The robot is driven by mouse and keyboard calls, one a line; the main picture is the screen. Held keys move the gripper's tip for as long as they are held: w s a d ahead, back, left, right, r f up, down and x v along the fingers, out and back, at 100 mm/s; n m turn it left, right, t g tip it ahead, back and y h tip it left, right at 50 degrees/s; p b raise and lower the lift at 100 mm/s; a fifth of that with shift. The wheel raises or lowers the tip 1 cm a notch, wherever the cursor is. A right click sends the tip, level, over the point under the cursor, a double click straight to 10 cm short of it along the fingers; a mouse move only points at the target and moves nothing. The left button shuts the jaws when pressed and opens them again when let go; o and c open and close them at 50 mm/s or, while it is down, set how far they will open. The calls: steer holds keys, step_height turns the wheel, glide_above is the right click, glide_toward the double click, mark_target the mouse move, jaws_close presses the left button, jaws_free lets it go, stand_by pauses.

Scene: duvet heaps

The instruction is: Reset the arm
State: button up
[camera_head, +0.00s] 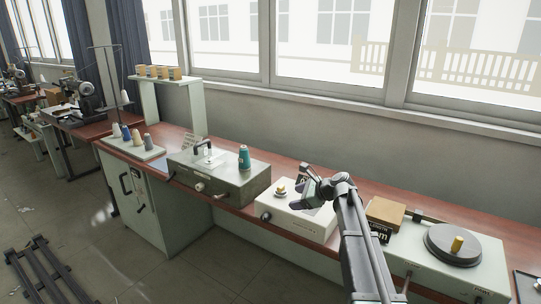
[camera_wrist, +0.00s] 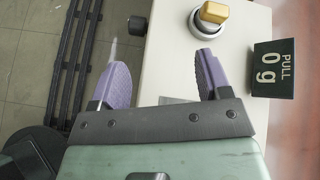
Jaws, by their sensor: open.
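My arm (camera_head: 360,245) reaches up from the lower part of the head view over the bench. My gripper (camera_head: 306,180) is at its end, above the white device (camera_head: 300,217) on the table. In the wrist view my gripper (camera_wrist: 163,82) shows two purple fingers spread wide apart with nothing between them. Below them lies the white top of the device (camera_wrist: 170,60), with a yellow knob (camera_wrist: 214,12) just beyond the right finger. The yellow knob also shows in the head view (camera_head: 281,188), left of my gripper.
A dark sign reading "PULL 0 g" (camera_wrist: 273,68) stands right of the fingers. A cardboard box (camera_head: 385,213) and a green device with a dark round plate (camera_head: 454,245) are to the right. A grey box (camera_head: 218,178) with a teal spool (camera_head: 244,157) stands left. Windows line the wall.

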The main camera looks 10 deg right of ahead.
steer(key=s+a+n+g+h+p, duration=0.2)
steer(key=s+n, duration=0.9)
steer(key=s, duration=0.6)
steer(key=s+a+n+g+h+p, duration=0.2)
steer(key=s+n+g+h+p, duration=0.2)
steer(key=s, duration=1.3)
steer(key=n+g+h, duration=0.1)
steer(key=n+h, duration=0.2)
steer(key=n, duration=0.3)
steer(key=shift+f+n, duration=0.2)
steer(key=shift+n, duration=0.2)
